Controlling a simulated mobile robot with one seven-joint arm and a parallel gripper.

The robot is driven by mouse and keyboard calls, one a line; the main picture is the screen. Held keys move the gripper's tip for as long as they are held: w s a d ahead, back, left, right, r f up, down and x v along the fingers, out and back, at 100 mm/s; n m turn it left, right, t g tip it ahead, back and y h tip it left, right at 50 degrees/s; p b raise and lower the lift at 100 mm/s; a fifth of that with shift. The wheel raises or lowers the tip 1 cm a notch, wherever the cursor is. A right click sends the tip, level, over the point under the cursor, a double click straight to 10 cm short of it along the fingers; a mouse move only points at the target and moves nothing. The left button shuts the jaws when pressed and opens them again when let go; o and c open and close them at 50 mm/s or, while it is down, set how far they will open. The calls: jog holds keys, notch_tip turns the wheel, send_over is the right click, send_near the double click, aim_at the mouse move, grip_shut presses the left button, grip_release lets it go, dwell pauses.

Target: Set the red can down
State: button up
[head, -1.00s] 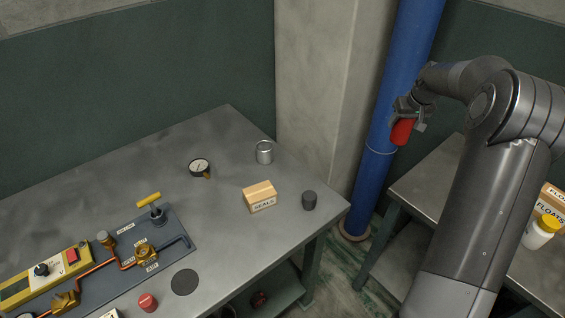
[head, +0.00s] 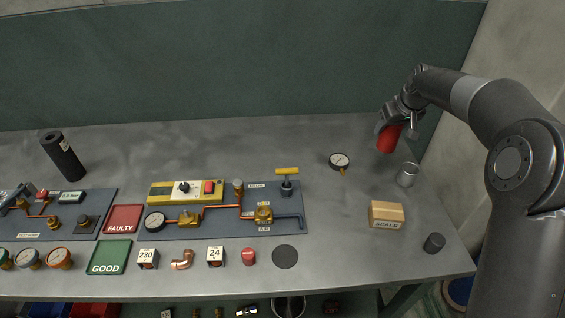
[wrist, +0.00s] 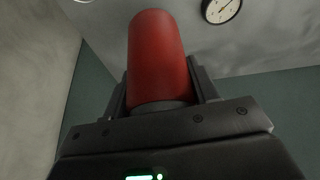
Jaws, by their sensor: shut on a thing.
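The red can (head: 387,139) is held in my gripper (head: 398,122) over the back right part of the grey workbench (head: 330,245). In the wrist view the red can (wrist: 157,60) sits between the two fingers of my gripper (wrist: 160,95), which are shut on it. The can looks tilted in the head view and appears to be above the bench top; the exact height is hard to tell.
A loose gauge (head: 340,162), a silver can (head: 406,174), a SEALS box (head: 386,214) and a dark cylinder (head: 433,243) stand nearby. A dark round disc (head: 285,256) lies at the front. The piping board (head: 235,215) fills the middle. Bare bench lies left of the gauge.

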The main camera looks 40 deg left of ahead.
jog(key=s+a+n+g, duration=0.1)
jog(key=s+a+n, duration=0.3)
jog(key=s+a, duration=1.45)
jog(key=shift+y, duration=0.4)
jog(key=shift+s+a+f, duration=0.5)
jog(key=shift+a+f, duration=1.15)
jog(key=shift+a, duration=0.4)
jog(key=shift+s+a+f, duration=0.5)
jog(key=shift+a+f, duration=1.2)
jog(key=shift+a, duration=0.3)
jog(key=shift+s+a+f, duration=0.5)
jog(key=shift+a+f, duration=1.15)
jog(key=shift+a, duration=0.4)
jog(key=o, duration=1.2)
jog(key=shift+f, duration=0.15)
jog(key=v, duration=1.2)
jog(key=shift+w+r, duration=0.2)
